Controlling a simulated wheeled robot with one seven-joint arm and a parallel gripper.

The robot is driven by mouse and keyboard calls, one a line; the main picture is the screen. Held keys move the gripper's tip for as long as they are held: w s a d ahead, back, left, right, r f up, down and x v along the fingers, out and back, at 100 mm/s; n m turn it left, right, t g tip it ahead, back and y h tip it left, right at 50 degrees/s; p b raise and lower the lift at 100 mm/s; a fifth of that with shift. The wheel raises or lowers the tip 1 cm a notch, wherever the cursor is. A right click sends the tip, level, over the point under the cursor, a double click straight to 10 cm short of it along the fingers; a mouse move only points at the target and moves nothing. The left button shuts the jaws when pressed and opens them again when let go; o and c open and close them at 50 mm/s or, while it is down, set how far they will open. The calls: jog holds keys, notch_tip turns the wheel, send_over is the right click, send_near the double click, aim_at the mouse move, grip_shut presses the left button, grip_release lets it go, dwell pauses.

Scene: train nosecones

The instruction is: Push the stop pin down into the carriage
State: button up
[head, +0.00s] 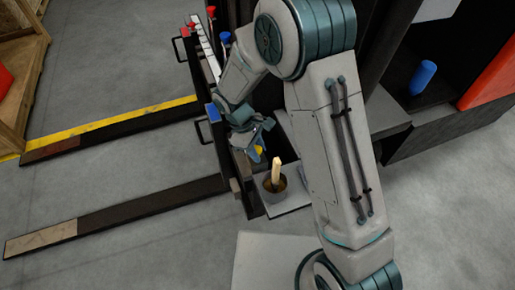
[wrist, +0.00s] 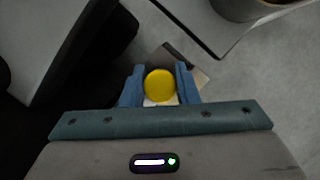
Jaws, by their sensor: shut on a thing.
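The stop pin shows as a round yellow head (wrist: 160,85) between the two blue fingers of my gripper (wrist: 160,78) in the wrist view. My gripper is shut on it, one finger on each side. In the head view the yellow head (head: 259,150) peeks out just below my gripper (head: 262,143). It is at the near end of the dark fork carriage (head: 213,118). The pin's shaft is hidden under its head, so I cannot tell how deep it sits in the carriage.
A brown pot (head: 274,184) with a pale wooden handle stands on a grey plate (head: 290,198) close to my gripper. Two long forks (head: 130,207) reach left over the floor. A blue cylinder (head: 424,77) stands on the dark truck body at right. Open floor lies at left.

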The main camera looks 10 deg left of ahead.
jog(key=shift+f, duration=0.25)
jog(key=o, duration=1)
jog(key=p+v, duration=0.3)
jog(key=v, duration=1.1)
jog(key=shift+d, duration=0.1)
jog(key=s+d+r+m+t+y+p, duration=0.1)
jog(key=s+d+r+m+p, duration=0.15)
jog(key=d+r+p, duration=0.55)
jog(key=s+d+r+m+y+p, duration=0.15)
jog(key=d+r+m, duration=0.35)
jog(key=r, duration=0.6)
jog(key=s+d+r+m+t+p, duration=0.1)
jog(key=s+d+r+m+p, duration=0.1)
jog(key=s+d+r, duration=0.1)
jog(key=s+d+r+m+t+y+p, duration=0.1)
jog(key=s+d+r+m+p, duration=0.1)
jog(key=s+d+r+p, duration=0.1)
jog(key=s+d+r+m+t+p, duration=0.1)
jog(key=s+d+r+m+p, duration=0.2)
jog(key=d+r, duration=0.2)
jog(key=shift+s+d+r+y, duration=0.2)
jog(key=shift+s+y, duration=0.05)
